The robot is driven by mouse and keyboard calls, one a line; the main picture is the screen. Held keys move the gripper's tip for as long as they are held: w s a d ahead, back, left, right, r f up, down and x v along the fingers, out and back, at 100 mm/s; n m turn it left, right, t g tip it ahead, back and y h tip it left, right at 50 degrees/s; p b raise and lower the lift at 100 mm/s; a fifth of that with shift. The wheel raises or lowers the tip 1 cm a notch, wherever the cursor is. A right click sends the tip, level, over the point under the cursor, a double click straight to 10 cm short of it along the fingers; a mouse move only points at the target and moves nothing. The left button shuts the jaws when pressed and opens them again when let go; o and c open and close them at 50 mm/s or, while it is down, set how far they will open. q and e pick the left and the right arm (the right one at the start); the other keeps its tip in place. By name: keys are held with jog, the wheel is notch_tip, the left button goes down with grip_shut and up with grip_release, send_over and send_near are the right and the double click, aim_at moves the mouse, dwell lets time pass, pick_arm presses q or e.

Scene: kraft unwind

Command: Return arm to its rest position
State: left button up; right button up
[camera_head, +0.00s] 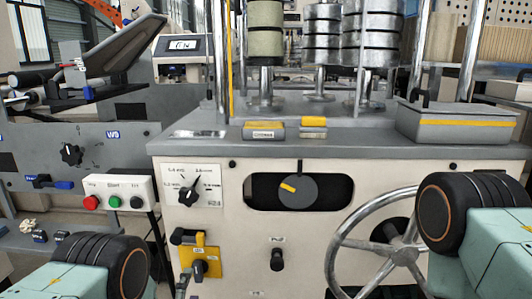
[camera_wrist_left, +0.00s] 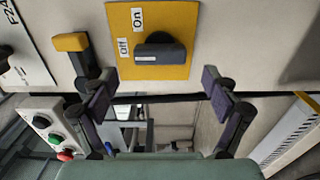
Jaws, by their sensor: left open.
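My left gripper (camera_wrist_left: 160,90) is open and empty in the left wrist view, its two dark fingers spread wide. A yellow plate (camera_wrist_left: 180,15) with a black rotary knob (camera_wrist_left: 160,55) lies just beyond the fingertips, marked On and Off. The knob lies crosswise in that view. A black lever with a yellow end (camera_wrist_left: 72,42) is close to the left finger. In the head view the yellow plate (camera_head: 212,254) is on the machine's lower front; most of my left gripper is hidden or out of frame there.
A handwheel (camera_head: 352,225) stands out from the cream machine front at right. A grey box (camera_head: 455,131) and metal weights (camera_head: 322,40) stand on top.

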aim_at(197, 274)
pick_arm(q)
jog(key=s, duration=0.6)
jog(key=w, duration=1.1)
jog(key=shift+w+d, duration=0.1)
jog(key=shift+w, duration=0.3)
jog(key=m, duration=0.5)
jog(key=shift+r, duration=0.1)
jog(key=m, duration=0.4)
jog(key=shift+d+r+m, duration=0.1)
jog(key=shift+m, duration=0.2)
jog(key=m, duration=0.4)
jog(key=shift+d+m, duration=0.1)
jog(key=shift+m, duration=0.2)
jog(key=shift+d+r+m, duration=0.1)
jog(key=shift+m, duration=1.8)
